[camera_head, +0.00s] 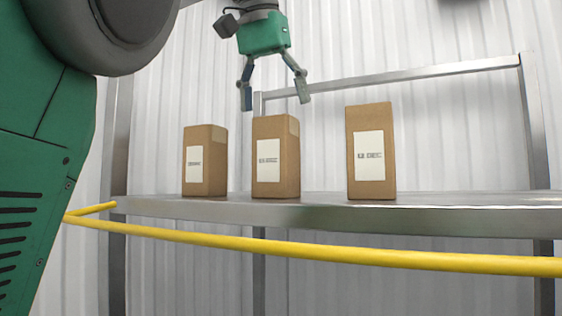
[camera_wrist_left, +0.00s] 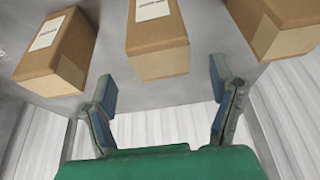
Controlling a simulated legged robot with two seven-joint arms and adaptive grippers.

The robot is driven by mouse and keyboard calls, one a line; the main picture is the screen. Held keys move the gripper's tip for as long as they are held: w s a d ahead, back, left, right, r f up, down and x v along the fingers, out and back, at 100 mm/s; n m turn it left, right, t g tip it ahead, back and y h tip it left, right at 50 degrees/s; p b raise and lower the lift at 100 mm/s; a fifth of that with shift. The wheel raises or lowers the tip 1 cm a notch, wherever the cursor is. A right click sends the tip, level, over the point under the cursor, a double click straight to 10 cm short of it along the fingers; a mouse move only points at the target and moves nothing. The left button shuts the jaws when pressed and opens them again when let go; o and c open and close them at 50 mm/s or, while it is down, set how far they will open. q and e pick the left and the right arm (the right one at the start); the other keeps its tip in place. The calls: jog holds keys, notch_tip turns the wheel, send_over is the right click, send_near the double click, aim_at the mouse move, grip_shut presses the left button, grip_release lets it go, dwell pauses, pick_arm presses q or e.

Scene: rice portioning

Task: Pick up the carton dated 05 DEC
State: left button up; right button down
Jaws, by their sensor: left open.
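Three brown cartons with white labels stand upright in a row on a metal shelf: the left carton (camera_head: 217,165), the middle carton (camera_head: 290,170) and the right carton (camera_head: 372,118). The dates on their labels are too blurred to read, so I cannot tell which is 05 DEC. My left gripper (camera_head: 275,98) is open and empty above the middle carton. In the left wrist view its fingers (camera_wrist_left: 165,92) spread just short of the central carton (camera_wrist_left: 158,40), with one carton (camera_wrist_left: 65,45) to the left and another (camera_wrist_left: 270,25) to the right. My right gripper is not in view.
The metal shelf (camera_head: 325,198) has a raised back rail (camera_head: 400,76) and uprights. A yellow bar (camera_head: 330,253) runs across in front, below the shelf edge. Gaps separate the cartons, wider between middle and right. The shelf is clear right of the right carton.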

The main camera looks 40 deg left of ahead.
aim_at(280, 144)
pick_arm(q)
notch_tip(280, 144, down, 2)
jog(key=shift+w+f, duration=0.1)
jog(key=shift+w, duration=0.05)
jog(key=x, duration=0.5)
jog(key=shift+w+a+f, duration=0.2)
jog(key=shift+w+f, duration=0.05)
jog(key=shift+s, duration=0.1)
jog(key=c, duration=1.5)
